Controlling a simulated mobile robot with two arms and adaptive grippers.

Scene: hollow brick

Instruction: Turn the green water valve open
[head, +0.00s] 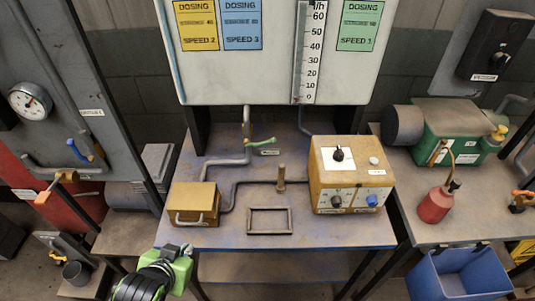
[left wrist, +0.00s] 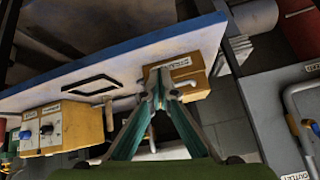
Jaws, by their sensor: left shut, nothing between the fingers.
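The green water valve (head: 262,142) is a small green lever on the grey pipe at the back of the middle table, below the white panel. A small label lies beside it. I cannot make the valve out in the left wrist view. My left gripper (head: 178,264) is low at the front left of the table in the head view, well apart from the valve. In the left wrist view its fingers (left wrist: 157,78) meet at the tips, shut and empty, in front of the yellow box (left wrist: 190,73). My right gripper is in neither view.
On the table (head: 330,233) stand the yellow box (head: 193,203), a black frame (head: 270,220), an upright peg (head: 281,178) and a yellow control box (head: 350,175). A blue-handled valve (head: 80,151) is at left. A blue bin (head: 458,274) stands at right.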

